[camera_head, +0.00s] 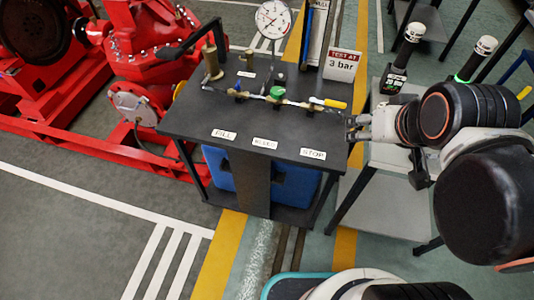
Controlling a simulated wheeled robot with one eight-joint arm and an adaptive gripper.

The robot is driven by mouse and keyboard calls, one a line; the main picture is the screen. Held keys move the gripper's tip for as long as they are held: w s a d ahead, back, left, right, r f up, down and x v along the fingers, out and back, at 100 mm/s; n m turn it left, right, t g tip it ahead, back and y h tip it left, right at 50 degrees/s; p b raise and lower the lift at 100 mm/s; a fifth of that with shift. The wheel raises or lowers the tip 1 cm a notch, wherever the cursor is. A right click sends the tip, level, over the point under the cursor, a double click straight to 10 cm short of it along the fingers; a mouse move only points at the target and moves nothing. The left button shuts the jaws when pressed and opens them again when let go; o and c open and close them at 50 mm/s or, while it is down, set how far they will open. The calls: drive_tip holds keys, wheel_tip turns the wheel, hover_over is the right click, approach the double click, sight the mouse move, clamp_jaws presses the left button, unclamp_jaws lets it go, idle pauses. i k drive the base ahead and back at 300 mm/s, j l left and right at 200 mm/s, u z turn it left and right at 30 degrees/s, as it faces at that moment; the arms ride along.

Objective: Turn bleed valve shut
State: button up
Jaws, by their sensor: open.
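The bleed valve (277,92) appears to be the one with the green handle. It sits mid-way along a thin pipe on the dark test bench (185,125), behind the label that seems to read BLEED (265,143). The exact angle of its handle is too small to tell. A yellow-handled valve (335,104) is at the right end of the pipe, behind the STOP label (313,154). My gripper (352,128) is open at the bench's right edge, pointing left. It is apart from the green handle, with the yellow handle nearer to it.
A pressure gauge (273,18) stands behind the pipe. A sign reading "TEST AT 3 bar" (343,66) stands at the back right. The bench's front surface around the FILL label (224,135) is clear.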

sight(278, 92)
drive_tip(key=j+z, duration=0.45)
drive_tip(key=j, duration=1.2)
